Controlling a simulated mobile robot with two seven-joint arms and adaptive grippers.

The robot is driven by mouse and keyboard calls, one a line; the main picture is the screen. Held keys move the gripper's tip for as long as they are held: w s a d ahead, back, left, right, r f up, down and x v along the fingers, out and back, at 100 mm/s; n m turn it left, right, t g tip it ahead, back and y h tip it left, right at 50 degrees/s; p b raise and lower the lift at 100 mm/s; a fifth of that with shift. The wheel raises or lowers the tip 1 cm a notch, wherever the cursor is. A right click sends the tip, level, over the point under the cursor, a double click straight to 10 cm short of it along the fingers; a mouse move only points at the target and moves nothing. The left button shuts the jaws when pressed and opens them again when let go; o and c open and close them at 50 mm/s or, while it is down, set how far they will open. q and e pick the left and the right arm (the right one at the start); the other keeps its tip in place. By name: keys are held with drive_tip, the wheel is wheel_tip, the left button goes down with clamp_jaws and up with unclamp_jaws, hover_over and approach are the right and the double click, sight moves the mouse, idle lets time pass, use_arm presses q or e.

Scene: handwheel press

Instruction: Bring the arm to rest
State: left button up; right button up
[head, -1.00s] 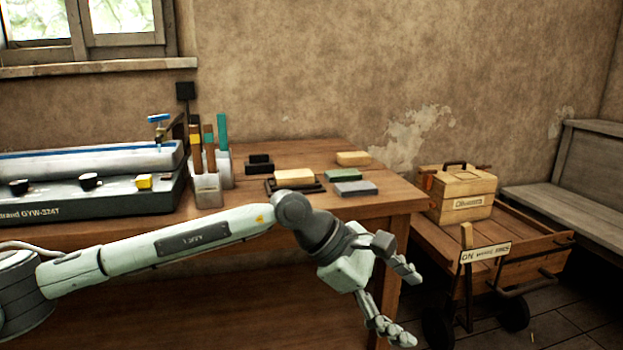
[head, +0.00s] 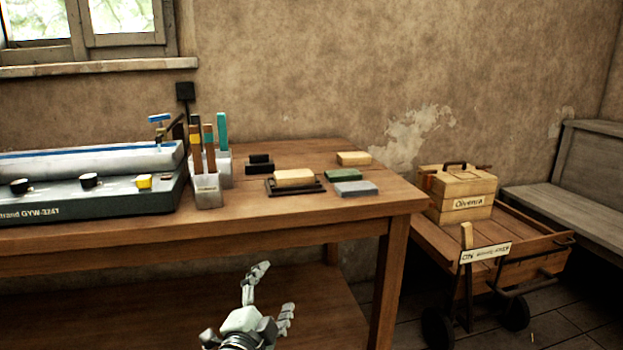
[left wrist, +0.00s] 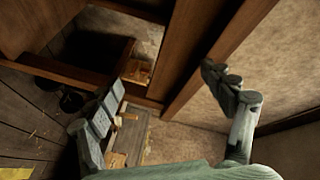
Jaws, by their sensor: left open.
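My left gripper (head: 272,290) is low in the head view, in front of the wooden table and below its top. Its two fingers are spread apart with nothing between them. Most of the arm behind it is out of the picture. In the left wrist view the open fingers (left wrist: 160,100) frame the table's underside, a leg and the cart beyond. My right gripper is in neither view.
The table (head: 300,214) holds a grey machine (head: 90,195), a tool holder (head: 207,190) and several blocks (head: 355,188). A cart (head: 535,245) with a wooden box (head: 458,193) stands right of it, near a bench (head: 590,190).

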use_arm(q)
drive_tip(key=s+a+f+n+g+y, duration=0.2)
drive_tip(key=s+a+f+n+g, duration=0.15)
drive_tip(key=s+a+f, duration=0.45)
drive_tip(key=s+a+f+n+g+y, duration=0.3)
drive_tip(key=a+f+n, duration=0.1)
drive_tip(key=f, duration=0.8)
drive_tip(key=s+a+f+n+g, duration=0.2)
drive_tip(key=s+f, duration=0.4)
drive_tip(key=s, duration=0.5)
drive_tip(key=s+a+f+n+g, duration=0.3)
drive_tip(key=s+a+f+g, duration=0.2)
drive_tip(key=s, duration=0.5)
drive_tip(key=shift+s+f+n, duration=0.35)
drive_tip(key=shift+f, duration=0.4)
drive_tip(key=shift+a, duration=0.1)
idle(3.1)
